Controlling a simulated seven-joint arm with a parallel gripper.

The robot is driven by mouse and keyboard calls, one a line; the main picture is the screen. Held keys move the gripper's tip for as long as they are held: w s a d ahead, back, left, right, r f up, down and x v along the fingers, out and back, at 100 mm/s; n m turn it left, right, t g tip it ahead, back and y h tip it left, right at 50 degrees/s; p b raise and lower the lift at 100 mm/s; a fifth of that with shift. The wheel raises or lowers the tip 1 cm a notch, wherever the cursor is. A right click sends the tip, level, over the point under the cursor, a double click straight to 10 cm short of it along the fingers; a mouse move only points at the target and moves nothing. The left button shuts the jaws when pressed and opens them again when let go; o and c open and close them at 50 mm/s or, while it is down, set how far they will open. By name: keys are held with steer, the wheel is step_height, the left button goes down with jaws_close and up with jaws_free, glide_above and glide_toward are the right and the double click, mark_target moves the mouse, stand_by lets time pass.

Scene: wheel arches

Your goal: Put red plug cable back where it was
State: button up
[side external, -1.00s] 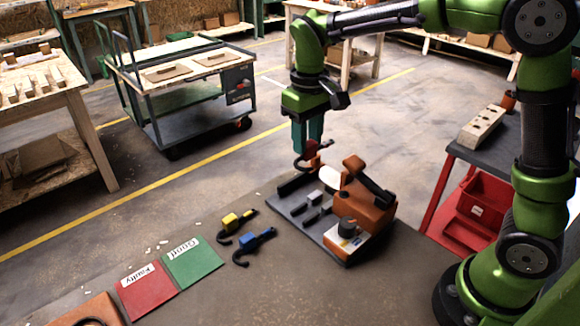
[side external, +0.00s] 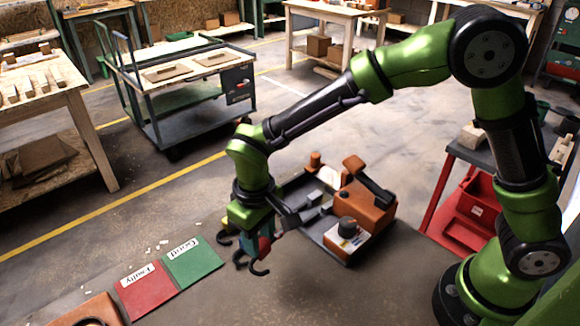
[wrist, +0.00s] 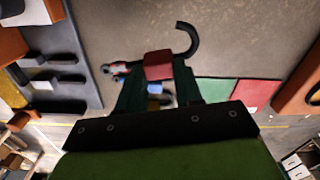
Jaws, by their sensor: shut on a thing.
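My gripper (wrist: 158,80) is shut on the red plug (wrist: 158,65) of the red plug cable, whose black lead curls away (wrist: 190,38). In the side view my gripper (side external: 260,243) is low over the table, left of the tester. A blue plug (wrist: 155,89) shows between the fingers in the wrist view, just beyond or below the red one. In the side view the blue and yellow plug cables are mostly hidden behind my gripper. I cannot tell whether the red plug cable touches the table.
The orange tester (side external: 370,206) on its dark board (side external: 330,244) stands right of my gripper. The green "Good" mat (side external: 195,268) and red "Faulty" mat (side external: 150,298) lie to the left. The table front is clear.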

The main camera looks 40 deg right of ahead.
steer(key=shift+f, duration=2.6)
steer(key=shift+f, duration=0.1)
steer(key=o, duration=1.2)
step_height(320, 180, up, 16)
steer(key=r, duration=0.1)
steer(key=s+d+r+m+t+y, duration=0.1)
steer(key=s+d+r+m+t, duration=0.1)
steer(key=s+d, duration=0.4)
steer(key=s+d+r+m+t+y, duration=0.1)
steer(key=s+d+r+m+t, duration=0.2)
steer(key=d, duration=1.1)
steer(key=s+m+t, duration=0.1)
steer(key=s+t, duration=0.1)
steer(key=s, duration=0.1)
steer(key=shift+d+r, duration=0.15)
